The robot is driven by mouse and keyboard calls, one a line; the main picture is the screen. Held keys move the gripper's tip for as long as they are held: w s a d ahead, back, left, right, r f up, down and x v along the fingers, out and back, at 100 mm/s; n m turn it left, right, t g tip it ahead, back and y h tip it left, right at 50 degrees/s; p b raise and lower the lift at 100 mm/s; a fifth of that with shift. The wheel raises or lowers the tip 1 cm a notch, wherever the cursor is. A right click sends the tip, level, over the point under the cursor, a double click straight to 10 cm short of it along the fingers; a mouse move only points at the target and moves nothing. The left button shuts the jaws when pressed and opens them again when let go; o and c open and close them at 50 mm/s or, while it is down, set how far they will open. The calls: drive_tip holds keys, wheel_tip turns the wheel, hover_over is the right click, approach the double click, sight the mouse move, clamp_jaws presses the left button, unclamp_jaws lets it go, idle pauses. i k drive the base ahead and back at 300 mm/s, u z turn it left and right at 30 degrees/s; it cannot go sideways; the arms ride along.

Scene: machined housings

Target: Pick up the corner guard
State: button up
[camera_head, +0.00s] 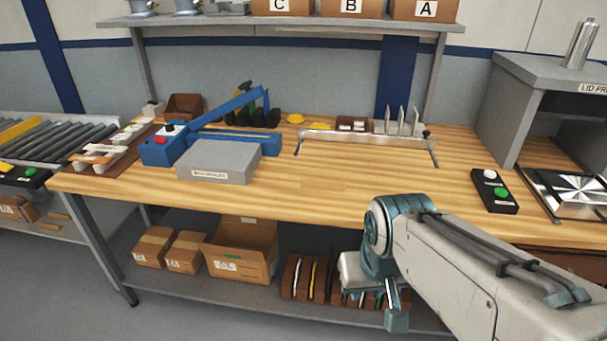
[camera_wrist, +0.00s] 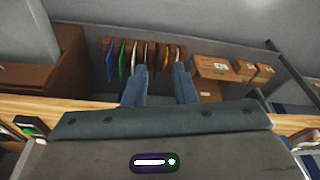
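I cannot tell for certain which thing is the corner guard. Small yellow pieces (camera_head: 296,118) lie at the back of the wooden bench, too small to identify. My gripper (camera_wrist: 160,82) shows two blue-grey fingers standing apart, with nothing visible between them. In the head view my gripper (camera_head: 396,300) hangs low in front of the bench, and only part of it shows. Beyond the fingers in the wrist view is a brown slotted rack (camera_wrist: 150,52) with thin coloured sheets. The same rack (camera_head: 290,277) stands on the lower shelf in the head view, partly hidden by my arm.
The bench (camera_head: 330,185) has a clear front middle. A blue lever tool (camera_head: 200,140) and grey block (camera_head: 219,161) stand at left, a metal frame (camera_head: 365,137) at the back. An open cardboard box (camera_head: 240,262) sits on the lower shelf. A button box (camera_head: 494,191) is at right.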

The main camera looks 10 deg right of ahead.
sight(309, 184)
drive_tip(key=u, duration=1.4)
drive_tip(key=i, duration=2)
drive_tip(key=z, duration=3)
